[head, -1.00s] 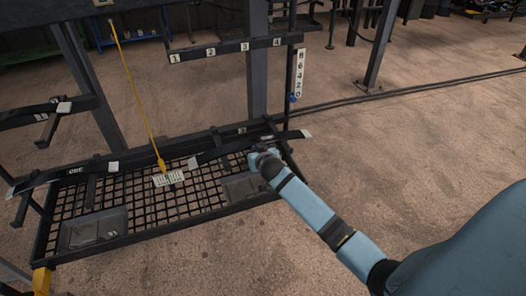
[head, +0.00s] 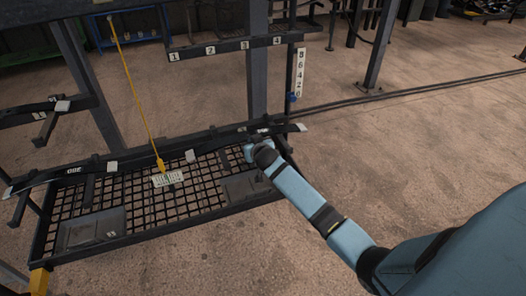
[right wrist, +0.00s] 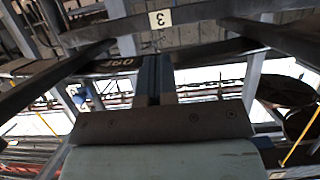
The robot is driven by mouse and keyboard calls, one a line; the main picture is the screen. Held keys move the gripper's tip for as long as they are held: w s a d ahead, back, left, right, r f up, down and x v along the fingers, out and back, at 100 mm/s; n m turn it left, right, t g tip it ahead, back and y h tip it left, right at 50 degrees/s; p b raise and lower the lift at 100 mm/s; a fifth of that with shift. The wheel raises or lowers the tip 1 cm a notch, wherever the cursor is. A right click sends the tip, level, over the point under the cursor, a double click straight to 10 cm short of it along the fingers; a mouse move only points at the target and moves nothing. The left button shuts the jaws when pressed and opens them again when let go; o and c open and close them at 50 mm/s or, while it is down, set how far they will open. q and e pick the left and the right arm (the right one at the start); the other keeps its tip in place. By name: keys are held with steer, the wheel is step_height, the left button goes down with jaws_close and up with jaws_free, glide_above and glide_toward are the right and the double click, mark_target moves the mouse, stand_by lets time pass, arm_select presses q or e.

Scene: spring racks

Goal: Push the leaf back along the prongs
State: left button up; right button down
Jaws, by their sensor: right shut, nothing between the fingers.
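The leaf (head: 135,162) is a long dark strip with pale tags, lying across the low rack in the head view. In the right wrist view the leaf (right wrist: 110,64) is a dark band with white lettering. Two dark prongs show there, a left prong (right wrist: 50,80) and a right prong (right wrist: 285,42). My right gripper (head: 250,149) is at the right part of the leaf, on its near side. Its closed fingers (right wrist: 155,78) overlap the leaf's edge in the wrist view, empty; exact contact is hard to tell. My left gripper is not in view.
The rack has a mesh tray (head: 150,208) with dark plates on it. A yellow pointer (head: 137,90) hangs above a small white scale (head: 167,179). A numbered bar (head: 228,47) and a vertical scale (head: 299,73) stand behind.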

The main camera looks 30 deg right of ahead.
steer(key=shift+w+d+b, duration=0.2)
steer(key=shift+w+b, duration=0.1)
steer(key=shift+w, duration=0.45)
steer(key=shift+w+d+b, duration=0.2)
steer(key=shift+w+b, duration=0.1)
steer(key=shift+w, duration=0.45)
steer(key=s+a+p, duration=0.1)
steer(key=s+p, duration=0.2)
steer(key=s, duration=0.3)
steer(key=shift+a+p, duration=0.25)
steer(key=shift+p, duration=0.05)
steer(key=shift+w, duration=0.1)
steer(key=s+a+f+n+y+p, duration=0.1)
steer(key=s+a, duration=0.5)
steer(key=s, duration=0.6)
steer(key=s+a+f+n+g+y+p, duration=0.1)
steer(key=s+a, duration=0.5)
steer(key=s, duration=0.6)
steer(key=s+a+f+n+g+y+p, duration=0.1)
steer(key=s+a+f+n+y, duration=0.2)
steer(key=s+a, duration=0.4)
steer(key=s+y, duration=0.1)
steer(key=s, duration=0.4)
steer(key=shift+n+y, duration=0.3)
steer(key=shift+f, duration=0.1)
